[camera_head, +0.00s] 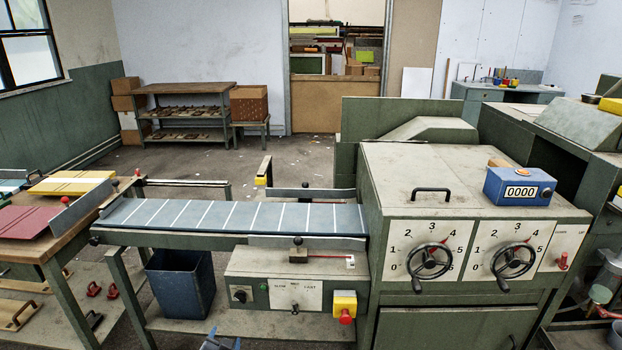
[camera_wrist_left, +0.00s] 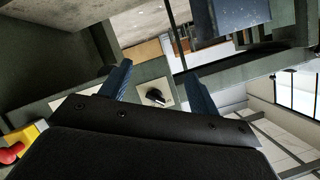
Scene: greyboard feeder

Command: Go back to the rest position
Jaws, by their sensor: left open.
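My left gripper (camera_head: 220,342) shows only as small blue-grey finger parts at the bottom edge of the head view, in front of the feeder machine (camera_head: 470,270). In the left wrist view my left gripper (camera_wrist_left: 158,82) has its two fingers spread apart, with nothing held between them. A black knob on a pale plate (camera_wrist_left: 154,97) shows beyond the gap between the fingers; I cannot tell its distance. My right gripper is in neither view.
The control box (camera_head: 265,290) with a red button (camera_head: 346,316) sits under the striped belt (camera_head: 240,215). A blue bin (camera_head: 181,285) stands below the belt. A wooden table (camera_head: 45,240) with boards is at left. A blue counter (camera_head: 518,187) sits on the machine.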

